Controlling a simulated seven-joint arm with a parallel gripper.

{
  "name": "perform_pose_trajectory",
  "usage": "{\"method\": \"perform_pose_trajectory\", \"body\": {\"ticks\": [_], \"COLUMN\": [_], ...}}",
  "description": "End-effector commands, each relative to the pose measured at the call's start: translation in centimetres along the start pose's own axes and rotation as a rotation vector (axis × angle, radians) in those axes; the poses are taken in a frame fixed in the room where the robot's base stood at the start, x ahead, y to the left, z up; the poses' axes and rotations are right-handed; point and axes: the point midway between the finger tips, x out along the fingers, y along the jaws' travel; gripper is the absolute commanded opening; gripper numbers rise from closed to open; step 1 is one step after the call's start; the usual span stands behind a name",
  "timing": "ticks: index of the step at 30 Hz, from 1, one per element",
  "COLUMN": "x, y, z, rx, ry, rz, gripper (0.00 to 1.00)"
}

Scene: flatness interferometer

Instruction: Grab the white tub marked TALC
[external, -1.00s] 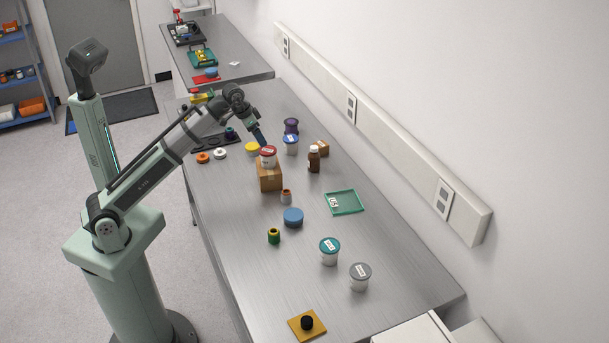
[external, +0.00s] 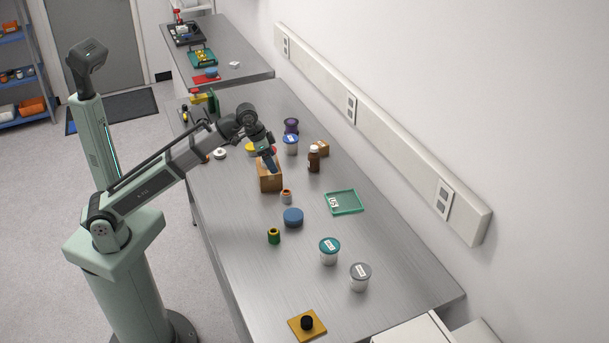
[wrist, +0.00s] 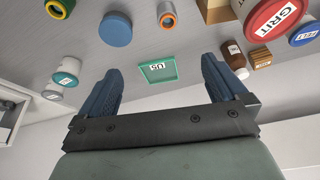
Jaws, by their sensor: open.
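Two white tubs stand on the bench at the front right. One has a teal lid (external: 329,246), also in the wrist view (wrist: 66,78); the other has a grey lid (external: 360,270), also in the wrist view (wrist: 52,95). Their labels are too small to read, so I cannot tell which is TALC. A red-lidded tub marked GRIT (wrist: 272,22) and a blue-lidded one that seems to read FELT (wrist: 303,35) are other tubs. My gripper (external: 272,165) is open and empty, above the bench by the cardboard box, which bears the GRIT tub, mostly hidden by my gripper.
A green tray (external: 344,202), a blue round container (external: 293,217), a green-and-yellow ring (external: 274,236) and a brown bottle (external: 314,159) stand around. A yellow pad with a black knob (external: 307,323) lies at the front. Bare bench surrounds the teal and grey tubs.

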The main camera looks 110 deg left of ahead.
Motion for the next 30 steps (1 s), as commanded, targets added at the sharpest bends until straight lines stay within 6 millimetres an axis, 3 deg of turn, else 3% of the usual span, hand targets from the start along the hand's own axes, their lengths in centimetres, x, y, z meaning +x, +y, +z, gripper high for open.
{"method": "perform_pose_trajectory", "body": {"ticks": [1,3,15,23,26,30], "x": [0.5,1.2,4.4,6.1,7.1,7.5], "y": [2.3,5.0,20.3,27.2,29.6,29.4], "z": [-0.2,-0.3,0.2,0.1,-1.0,-4.2], "rx": [0.034,0.073,0.293,0.368,0.367,0.278], "ry": [-0.008,-0.018,-0.064,-0.042,-0.007,0.101], "rz": [0.013,0.029,0.086,0.092,0.084,0.059], "gripper": [0.99,0.99,0.99,0.99,0.99,0.99]}}
